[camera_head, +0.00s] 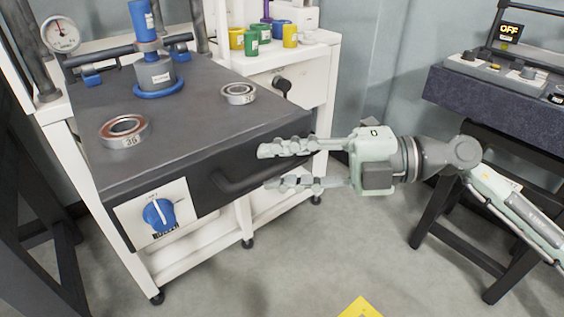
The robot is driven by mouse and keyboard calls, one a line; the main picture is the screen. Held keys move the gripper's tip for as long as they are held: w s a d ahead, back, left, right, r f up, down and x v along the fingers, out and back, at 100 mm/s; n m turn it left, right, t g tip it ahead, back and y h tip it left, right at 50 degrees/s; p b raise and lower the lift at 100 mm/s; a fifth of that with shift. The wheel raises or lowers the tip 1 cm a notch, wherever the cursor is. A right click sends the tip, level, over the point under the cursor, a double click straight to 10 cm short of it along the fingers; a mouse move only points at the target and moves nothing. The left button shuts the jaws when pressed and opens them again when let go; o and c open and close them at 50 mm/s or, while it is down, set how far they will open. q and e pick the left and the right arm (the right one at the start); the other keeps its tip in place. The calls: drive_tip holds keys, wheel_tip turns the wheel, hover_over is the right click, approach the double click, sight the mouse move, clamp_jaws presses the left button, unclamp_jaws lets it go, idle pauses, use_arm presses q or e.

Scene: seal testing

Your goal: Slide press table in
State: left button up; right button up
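The press table (185,103) is a dark grey slab on a white wheeled frame. On its front edge are a black bar handle (232,184) and a blue knob (159,214) on a white plate. My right gripper (266,167) comes in from the right at the slab's front right corner. Its two fingers are spread apart, one above the other, with the handle's right end at or just beyond their tips. I cannot tell whether they touch it. Nothing is seen held between them. My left gripper is not in view.
Two bearing rings (124,130) (238,93) and a blue press cylinder (154,73) are on the slab. Coloured cups (251,43) stand on a white cabinet behind. A dark bench (490,103) with a control box is at right.

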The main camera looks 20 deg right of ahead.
clamp_jaws()
idle(0.3)
drive_tip(key=shift+w, duration=0.1)
